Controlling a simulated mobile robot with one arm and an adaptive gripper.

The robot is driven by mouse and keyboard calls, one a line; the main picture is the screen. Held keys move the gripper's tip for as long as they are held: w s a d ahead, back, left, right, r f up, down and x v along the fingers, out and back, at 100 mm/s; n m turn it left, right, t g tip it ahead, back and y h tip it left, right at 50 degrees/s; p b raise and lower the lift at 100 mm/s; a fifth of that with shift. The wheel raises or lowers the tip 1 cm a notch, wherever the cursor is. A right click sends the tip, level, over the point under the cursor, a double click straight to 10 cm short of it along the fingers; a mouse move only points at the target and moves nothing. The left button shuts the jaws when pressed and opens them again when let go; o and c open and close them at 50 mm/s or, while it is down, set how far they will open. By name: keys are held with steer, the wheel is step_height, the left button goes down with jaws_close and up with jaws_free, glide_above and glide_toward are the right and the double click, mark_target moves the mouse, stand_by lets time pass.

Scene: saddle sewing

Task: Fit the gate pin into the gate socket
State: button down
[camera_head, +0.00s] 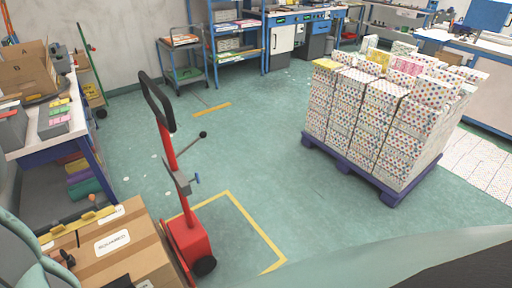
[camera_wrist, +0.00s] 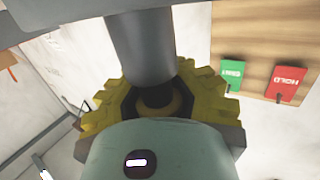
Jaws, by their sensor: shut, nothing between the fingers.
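I cannot make out a gate pin or a gate socket for certain in either view. In the wrist view a plain grey cylinder (camera_wrist: 140,45) comes down from the top, toward a dark round opening (camera_wrist: 158,95) inside a yellow toothed ring (camera_wrist: 205,105). I cannot tell whether the cylinder enters the opening or only passes in front of it. A pale green rounded body with a dark label, probably my own, covers the ring's lower part. My gripper's fingers do not show clearly in either view.
Green and red cards (camera_wrist: 286,84) hang on a wooden board in the wrist view. The head view shows a cardboard box (camera_head: 118,245), a red hand truck (camera_head: 187,240), a workbench (camera_head: 60,125) and a loaded blue pallet (camera_head: 345,172). The middle floor is clear.

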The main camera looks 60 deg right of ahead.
steer(key=c, duration=1.7)
jaws_free()
steer(key=o, duration=0.7)
steer(key=shift+o, duration=0.2)
steer(key=v, duration=1.2)
